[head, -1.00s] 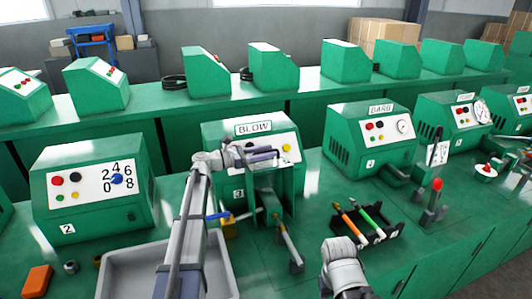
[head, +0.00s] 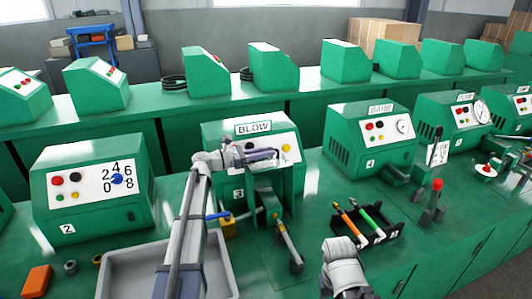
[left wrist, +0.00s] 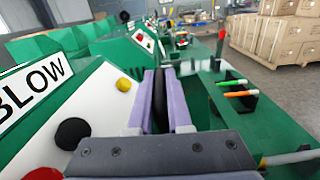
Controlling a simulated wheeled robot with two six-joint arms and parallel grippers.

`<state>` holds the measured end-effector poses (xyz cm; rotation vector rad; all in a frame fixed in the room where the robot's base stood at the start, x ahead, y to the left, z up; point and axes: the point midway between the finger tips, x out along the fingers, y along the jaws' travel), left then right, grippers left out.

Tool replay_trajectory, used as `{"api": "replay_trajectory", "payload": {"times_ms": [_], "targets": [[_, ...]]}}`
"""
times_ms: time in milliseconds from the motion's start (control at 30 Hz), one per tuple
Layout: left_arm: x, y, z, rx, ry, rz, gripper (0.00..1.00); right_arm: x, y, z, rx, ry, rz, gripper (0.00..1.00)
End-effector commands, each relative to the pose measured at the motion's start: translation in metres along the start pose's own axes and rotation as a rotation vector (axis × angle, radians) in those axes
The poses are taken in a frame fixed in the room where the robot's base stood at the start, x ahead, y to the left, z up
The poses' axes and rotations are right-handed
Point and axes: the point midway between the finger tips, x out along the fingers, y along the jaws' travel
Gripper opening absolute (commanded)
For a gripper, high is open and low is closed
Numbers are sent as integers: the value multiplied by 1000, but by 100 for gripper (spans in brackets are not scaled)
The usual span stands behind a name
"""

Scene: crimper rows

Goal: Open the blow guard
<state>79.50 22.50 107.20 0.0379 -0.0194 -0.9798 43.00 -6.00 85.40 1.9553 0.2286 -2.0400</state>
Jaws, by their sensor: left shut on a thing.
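The green machine labelled BLOW (head: 222,150) stands near the middle in the head view, and its label and buttons show large at the left wrist view's left side. The blow guard (head: 287,192) is on its front, partly hidden by my gripper. My left gripper (head: 268,155) is at the upper front of this machine. In the left wrist view its purple fingers (left wrist: 160,100) are shut on a dark upright bar (left wrist: 160,98), which looks like the guard's handle. The guard looks down over the front.
A rod on a stand (head: 288,240) projects before the machine. A grey tray (head: 125,270) is at the front left. A black rack (head: 378,232) with orange and green tools is to the right. Machine 2 (head: 50,215) and machine 4 (head: 345,150) stand either side.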

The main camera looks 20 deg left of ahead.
Motion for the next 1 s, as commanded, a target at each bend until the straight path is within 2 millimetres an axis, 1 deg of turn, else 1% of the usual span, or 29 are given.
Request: {"api": "replay_trajectory", "payload": {"times_ms": [667, 767, 900, 1000], "targets": [[0, 1, 1, 3, -2, 2, 0, -1, 0, 0, 0, 0, 0, 57], [-1, -12, 7, 38, -2, 2, 0, -6, 1, 0, 0, 0, 0, 57], [-2, -49, 18, 156, -1, 0, 0, -16, 2, 1, 0, 0, 0, 57], [-1, -71, 22, 221, -1, -1, 0, -18, 2, 1, 0, 0, 0, 57]]}}
